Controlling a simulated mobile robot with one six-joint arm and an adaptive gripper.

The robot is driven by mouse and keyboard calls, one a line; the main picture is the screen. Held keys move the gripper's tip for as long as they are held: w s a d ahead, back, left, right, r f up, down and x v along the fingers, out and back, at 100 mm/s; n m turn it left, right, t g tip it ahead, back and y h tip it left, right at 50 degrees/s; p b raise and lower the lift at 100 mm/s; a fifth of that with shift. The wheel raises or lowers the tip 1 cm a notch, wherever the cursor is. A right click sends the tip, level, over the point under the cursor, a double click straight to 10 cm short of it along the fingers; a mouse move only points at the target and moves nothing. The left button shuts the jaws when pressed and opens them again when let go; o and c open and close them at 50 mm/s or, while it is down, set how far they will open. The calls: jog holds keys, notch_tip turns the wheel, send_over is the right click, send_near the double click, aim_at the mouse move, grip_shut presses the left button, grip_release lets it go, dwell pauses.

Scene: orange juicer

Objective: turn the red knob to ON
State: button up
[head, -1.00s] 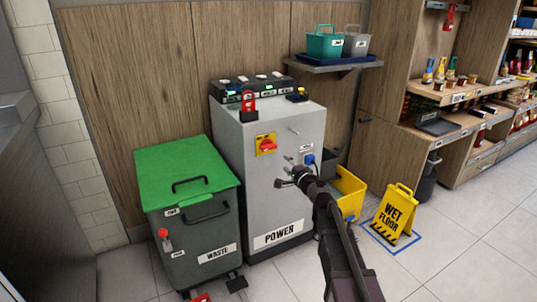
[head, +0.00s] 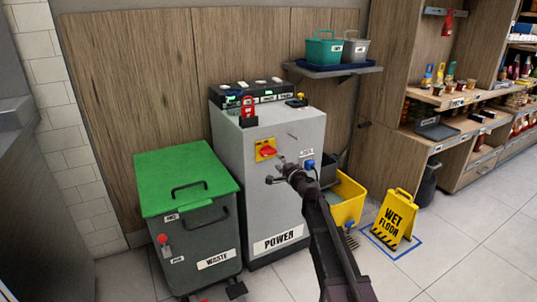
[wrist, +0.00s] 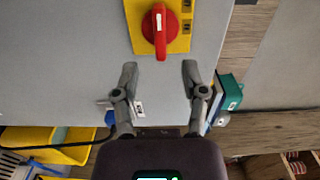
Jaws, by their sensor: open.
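The red knob (head: 267,151) sits on a yellow plate (head: 259,156) on the front of the grey POWER cabinet (head: 262,205). In the wrist view the red knob (wrist: 160,30) is at the top centre, its handle in line with the picture's vertical, on the yellow plate (wrist: 137,42). My gripper (head: 274,169) is open and empty, just right of and below the knob in the head view. In the wrist view my gripper (wrist: 158,68) has its fingertips apart, one either side of the knob's line, and the knob lies beyond them. No contact shows. I cannot read the plate's markings.
A green-lidded WASTE bin (head: 187,178) stands left of the cabinet. A yellow bucket (head: 347,199) and a WET FLOOR sign (head: 396,221) stand to the right. A shelf (head: 333,71) with two small buckets hangs above. A red lock (head: 248,113) is on the cabinet's top edge.

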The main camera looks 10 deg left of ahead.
aim_at(270, 154)
jog(key=x, duration=0.8)
jog(key=shift+a, duration=0.1)
grip_shut()
